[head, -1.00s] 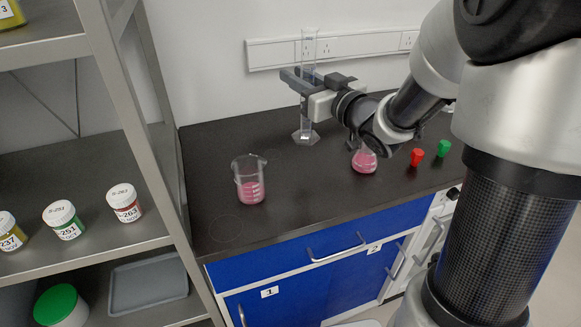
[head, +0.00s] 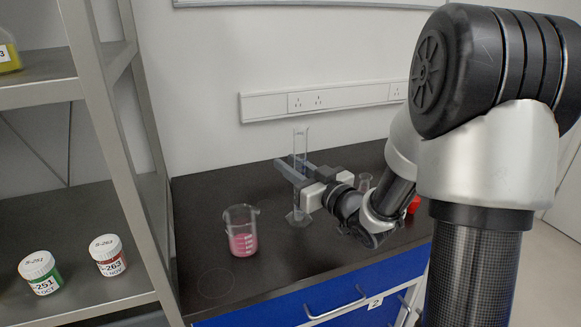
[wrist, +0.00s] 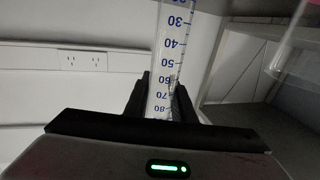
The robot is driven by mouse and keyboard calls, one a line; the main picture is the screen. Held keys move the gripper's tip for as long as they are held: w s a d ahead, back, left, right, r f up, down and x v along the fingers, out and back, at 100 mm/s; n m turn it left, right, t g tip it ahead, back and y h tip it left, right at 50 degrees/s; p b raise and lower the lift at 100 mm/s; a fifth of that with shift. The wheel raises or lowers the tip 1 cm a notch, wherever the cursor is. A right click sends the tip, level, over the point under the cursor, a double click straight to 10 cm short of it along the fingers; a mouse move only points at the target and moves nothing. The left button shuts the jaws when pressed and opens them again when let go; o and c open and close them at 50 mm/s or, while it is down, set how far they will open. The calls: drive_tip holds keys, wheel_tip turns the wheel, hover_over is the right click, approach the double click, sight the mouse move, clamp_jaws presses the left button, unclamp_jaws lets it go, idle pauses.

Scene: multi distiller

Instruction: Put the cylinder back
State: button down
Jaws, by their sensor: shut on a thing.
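The cylinder is a tall clear graduated cylinder (head: 300,145) with a wide base, upright above the dark bench left of my arm. My gripper (head: 290,170) is shut on its upper part, with one finger on each side. In the wrist view the cylinder (wrist: 172,45) shows blue marks between the fingers (wrist: 163,98). Its base (head: 298,218) is close to the bench top; I cannot tell whether it touches.
A beaker of pink liquid (head: 240,235) stands left of the cylinder. A flask (head: 365,180) is partly hidden behind my arm, and a red stopper (head: 413,205) shows beside it. A metal shelf with labelled jars (head: 108,255) stands at left. A faint circle (head: 215,284) marks the bench front.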

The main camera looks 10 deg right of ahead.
drive_tip(key=shift+f, duration=0.1)
drive_tip(key=shift+f, duration=0.15)
drive_tip(key=c, duration=1.5)
unclamp_jaws()
drive_tip(key=shift+b+v, duration=1.45)
drive_tip(key=shift+v, duration=4.55)
drive_tip(key=shift+r, duration=0.3)
